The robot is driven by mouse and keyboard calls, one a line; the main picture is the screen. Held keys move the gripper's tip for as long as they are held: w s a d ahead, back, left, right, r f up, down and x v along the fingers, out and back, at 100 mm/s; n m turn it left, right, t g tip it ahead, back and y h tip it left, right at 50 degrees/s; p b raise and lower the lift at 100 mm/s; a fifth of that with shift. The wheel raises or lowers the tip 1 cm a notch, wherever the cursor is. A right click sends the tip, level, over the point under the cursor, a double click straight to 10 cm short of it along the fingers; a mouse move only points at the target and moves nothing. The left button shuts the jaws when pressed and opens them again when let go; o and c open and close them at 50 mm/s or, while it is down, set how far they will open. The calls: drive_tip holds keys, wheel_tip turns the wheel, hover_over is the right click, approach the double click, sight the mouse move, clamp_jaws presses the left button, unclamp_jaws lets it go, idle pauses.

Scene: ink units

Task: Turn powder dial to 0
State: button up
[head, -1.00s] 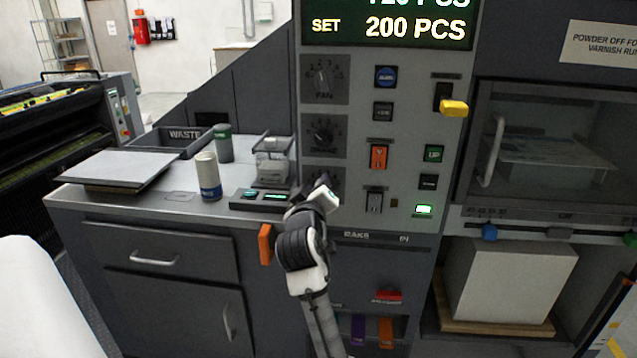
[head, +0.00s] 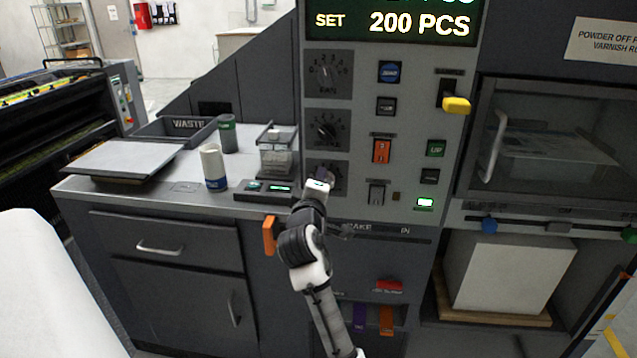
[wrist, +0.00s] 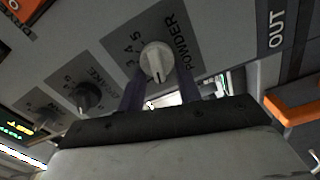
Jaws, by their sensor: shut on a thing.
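The powder dial is a pale round knob (wrist: 156,58) on a dark grey plate marked POWDER, with the numbers 3, 4 and 5 beside it in the wrist view. My gripper (wrist: 160,72) has one dark finger on each side of the knob and is shut on it. A dark mark on the knob points toward the wrist camera; I cannot tell which number it is at. In the head view my gripper (head: 318,183) is at the lowest dial plate (head: 336,172) and hides most of its dial.
Above are the brake dial (head: 325,130) and fan dial (head: 325,73). Right of the dials are an orange switch (head: 381,150), a grey switch (head: 376,194) and a yellow-tipped lever (head: 456,104). A counter (head: 150,192) with a white-and-blue bottle (head: 213,167) lies left.

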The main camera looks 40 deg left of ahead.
idle(0.3)
drive_tip(key=o, duration=1)
drive_tip(key=shift+c, duration=0.2)
drive_tip(key=b+v, duration=0.3)
drive_tip(key=v, duration=1)
drive_tip(key=shift+s, duration=0.4)
drive_tip(key=shift+d, duration=0.15)
